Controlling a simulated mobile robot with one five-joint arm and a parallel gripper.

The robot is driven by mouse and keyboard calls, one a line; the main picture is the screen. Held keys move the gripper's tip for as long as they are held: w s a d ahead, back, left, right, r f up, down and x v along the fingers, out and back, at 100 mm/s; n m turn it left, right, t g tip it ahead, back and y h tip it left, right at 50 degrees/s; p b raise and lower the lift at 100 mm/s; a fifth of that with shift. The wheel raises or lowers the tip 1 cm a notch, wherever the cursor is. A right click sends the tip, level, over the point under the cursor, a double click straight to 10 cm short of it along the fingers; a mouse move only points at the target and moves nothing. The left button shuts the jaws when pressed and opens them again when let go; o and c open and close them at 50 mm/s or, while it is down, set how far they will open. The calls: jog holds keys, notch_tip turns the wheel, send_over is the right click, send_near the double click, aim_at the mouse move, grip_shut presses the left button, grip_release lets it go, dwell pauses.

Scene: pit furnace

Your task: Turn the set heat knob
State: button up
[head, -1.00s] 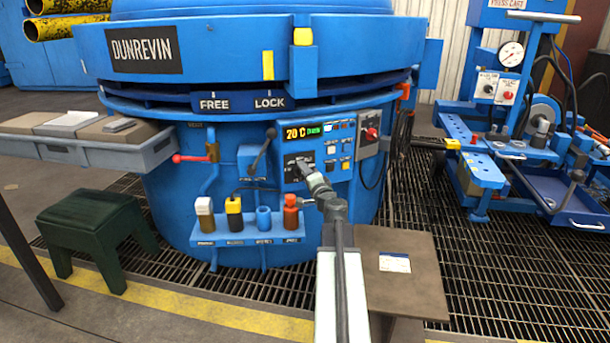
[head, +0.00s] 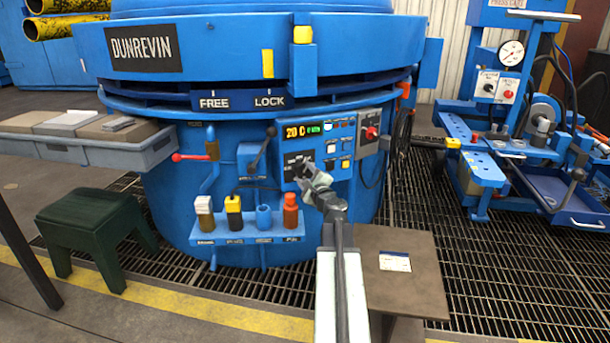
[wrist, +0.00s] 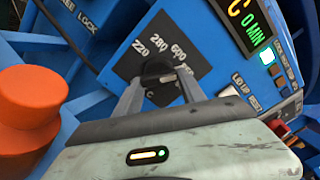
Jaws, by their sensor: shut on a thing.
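The set heat knob (wrist: 157,72) is a small dark knob on a black dial plate (wrist: 150,50) marked 220, 280 and 600 on the blue furnace panel. My gripper (wrist: 160,80) is shut on it, one finger on either side, in the wrist view. In the head view my gripper (head: 306,172) reaches the dial plate at the panel's lower left and hides most of the knob. The knob's pointer direction is hard to read. A lit display (head: 303,130) above the dial shows 20 C in yellow, with green text beside it.
Small buttons (head: 332,148) and a red switch (head: 371,133) lie right of the dial. A black-handled lever (head: 263,148) stands close on its left. Coloured bottles (head: 233,212) sit on a shelf below. In the wrist view, an orange-red knob-like object (wrist: 28,110) is at left.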

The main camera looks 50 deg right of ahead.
jog(key=shift+a+m, duration=0.1)
jog(key=shift+m, duration=0.4)
jog(key=shift+f, duration=0.1)
jog(key=o, duration=1.4)
jog(key=shift+c, duration=0.2)
jog(key=v, duration=0.7)
jog(key=shift+s+a, duration=0.2)
jog(key=shift+s, duration=0.15)
